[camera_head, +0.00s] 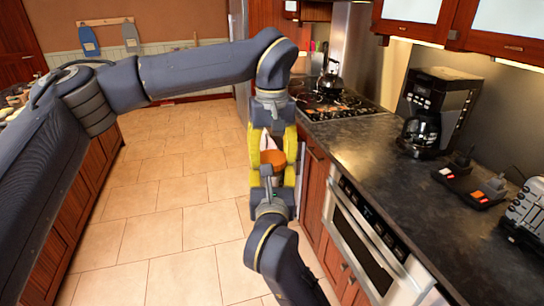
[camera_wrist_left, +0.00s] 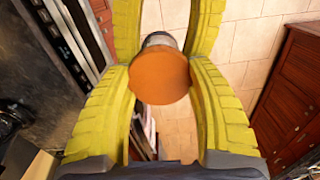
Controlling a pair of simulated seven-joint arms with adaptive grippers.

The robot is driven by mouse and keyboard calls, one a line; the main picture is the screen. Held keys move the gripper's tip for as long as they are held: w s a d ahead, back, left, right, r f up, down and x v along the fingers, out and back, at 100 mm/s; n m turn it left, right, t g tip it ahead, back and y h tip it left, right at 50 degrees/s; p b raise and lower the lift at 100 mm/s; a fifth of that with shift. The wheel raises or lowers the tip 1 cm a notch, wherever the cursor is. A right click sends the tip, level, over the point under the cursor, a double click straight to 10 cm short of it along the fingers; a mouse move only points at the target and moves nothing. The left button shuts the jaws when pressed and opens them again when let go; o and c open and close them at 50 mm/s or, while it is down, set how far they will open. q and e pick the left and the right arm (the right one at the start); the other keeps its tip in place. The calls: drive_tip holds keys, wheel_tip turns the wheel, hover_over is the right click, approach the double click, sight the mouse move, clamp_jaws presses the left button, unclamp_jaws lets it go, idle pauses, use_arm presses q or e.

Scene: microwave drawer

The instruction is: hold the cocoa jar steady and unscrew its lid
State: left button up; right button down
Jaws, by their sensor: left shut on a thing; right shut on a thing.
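The cocoa jar's round orange lid (camera_head: 273,157) shows between my two grippers in the head view. In the left wrist view the lid (camera_wrist_left: 160,75) faces the camera, with a sliver of the grey jar body (camera_wrist_left: 159,39) behind it. My left gripper (camera_head: 272,147), coming from above in the head view, is shut with its yellow fingers on either side of the lid. My right gripper (camera_head: 273,176) comes from below, facing the left one, and is shut around the jar body. Fingers hide most of the body. The jar is held in the air above the floor.
A dark counter (camera_head: 360,140) with a stove (camera_head: 335,106), kettle (camera_head: 330,78) and coffee maker (camera_head: 436,110) runs along the right. Below it are an oven (camera_head: 365,245) and wooden cabinets close to my grippers. The tiled floor (camera_head: 185,180) to the left is clear.

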use_arm(q)
drive_tip(key=n, duration=0.7)
drive_tip(key=shift+n, duration=0.3)
drive_tip(key=n, duration=2.5)
drive_tip(key=shift+r, duration=0.1)
drive_tip(key=n, duration=1.2)
drive_tip(key=shift+n, duration=0.3)
drive_tip(key=n, duration=0.5)
